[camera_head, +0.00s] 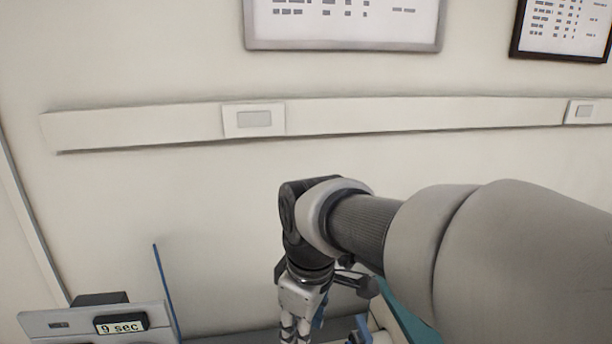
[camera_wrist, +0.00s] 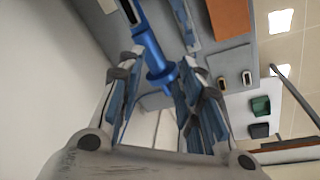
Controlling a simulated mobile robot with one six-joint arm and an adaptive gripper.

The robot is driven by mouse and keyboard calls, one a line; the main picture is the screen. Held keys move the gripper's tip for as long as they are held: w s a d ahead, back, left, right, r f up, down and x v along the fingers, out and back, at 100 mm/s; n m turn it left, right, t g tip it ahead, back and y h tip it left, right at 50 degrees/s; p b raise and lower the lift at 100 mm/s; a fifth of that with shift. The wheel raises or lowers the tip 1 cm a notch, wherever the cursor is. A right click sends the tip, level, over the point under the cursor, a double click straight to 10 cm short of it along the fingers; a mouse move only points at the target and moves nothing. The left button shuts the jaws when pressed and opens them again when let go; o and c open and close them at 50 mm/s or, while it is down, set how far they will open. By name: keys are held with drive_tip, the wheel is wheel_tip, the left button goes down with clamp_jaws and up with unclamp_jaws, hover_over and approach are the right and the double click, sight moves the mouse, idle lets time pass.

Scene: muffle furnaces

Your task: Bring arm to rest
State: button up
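My arm reaches in from the right in the head view, its wrist bent so that my gripper (camera_head: 296,332) points down near the bottom edge. The fingertips are partly cut off there. In the wrist view the two fingers of my gripper (camera_wrist: 160,70) stand apart. A blue rod-like part with a round collar (camera_wrist: 161,75) shows between or beyond them. I see no clear contact with either finger, and its depth is hard to judge.
A panel with a "9 sec" display (camera_head: 121,323) and a thin blue upright edge (camera_head: 165,290) stand at lower left. The wall behind carries a trunking rail (camera_head: 400,114) and framed boards. The wrist view shows a green container (camera_wrist: 260,106) at right.

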drive_tip(key=s+d+f+m+t+b, duration=0.1)
drive_tip(key=s+d+f+m+t, duration=0.1)
drive_tip(key=s+d+m, duration=1)
drive_tip(key=s+d, duration=0.2)
drive_tip(key=s, duration=0.2)
drive_tip(key=shift+s+d+f+m+t+h, duration=0.25)
drive_tip(key=shift+s+d+m+t+h, duration=0.1)
drive_tip(key=shift+m+t+h, duration=0.05)
